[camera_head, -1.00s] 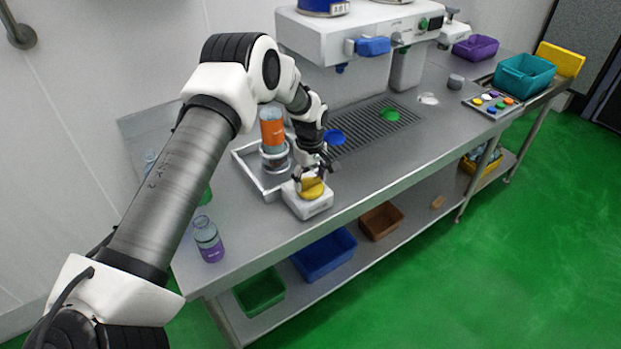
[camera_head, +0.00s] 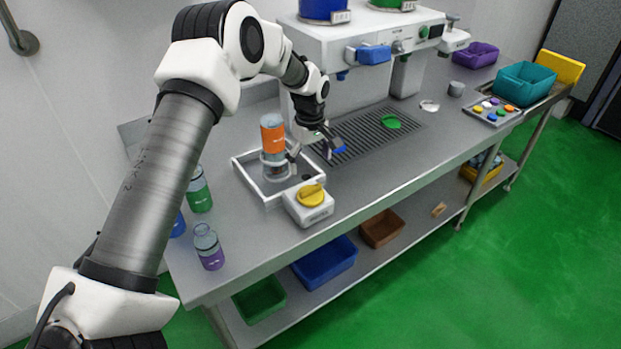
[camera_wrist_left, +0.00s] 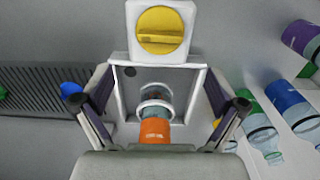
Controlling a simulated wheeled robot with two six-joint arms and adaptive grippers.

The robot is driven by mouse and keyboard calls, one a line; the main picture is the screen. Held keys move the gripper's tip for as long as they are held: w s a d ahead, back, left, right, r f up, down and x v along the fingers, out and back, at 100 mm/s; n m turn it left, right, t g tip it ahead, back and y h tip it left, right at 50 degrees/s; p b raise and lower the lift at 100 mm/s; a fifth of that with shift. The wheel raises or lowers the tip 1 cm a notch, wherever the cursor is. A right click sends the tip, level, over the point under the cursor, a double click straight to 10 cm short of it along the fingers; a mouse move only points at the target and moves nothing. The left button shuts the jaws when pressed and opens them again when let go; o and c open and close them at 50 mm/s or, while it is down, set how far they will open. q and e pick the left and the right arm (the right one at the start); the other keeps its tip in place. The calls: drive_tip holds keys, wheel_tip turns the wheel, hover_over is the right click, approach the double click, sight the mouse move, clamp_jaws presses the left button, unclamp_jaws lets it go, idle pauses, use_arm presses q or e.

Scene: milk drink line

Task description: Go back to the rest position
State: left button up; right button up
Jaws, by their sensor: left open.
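My left gripper (camera_head: 316,154) is open and empty, hanging over the counter behind the white box (camera_head: 308,212) with the yellow knob (camera_head: 311,195). In the left wrist view, its two fingers (camera_wrist_left: 158,106) are spread wide with nothing held between them. My right gripper is not in view.
Bottles with purple (camera_head: 210,258) and green (camera_head: 200,200) labels stand at the counter's left end. The dispenser (camera_head: 370,40) rises behind the drip grate (camera_head: 365,138), where a green disc (camera_head: 391,122) lies.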

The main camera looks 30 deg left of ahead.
use_arm(q)
drive_tip(key=shift+r, duration=1.35)
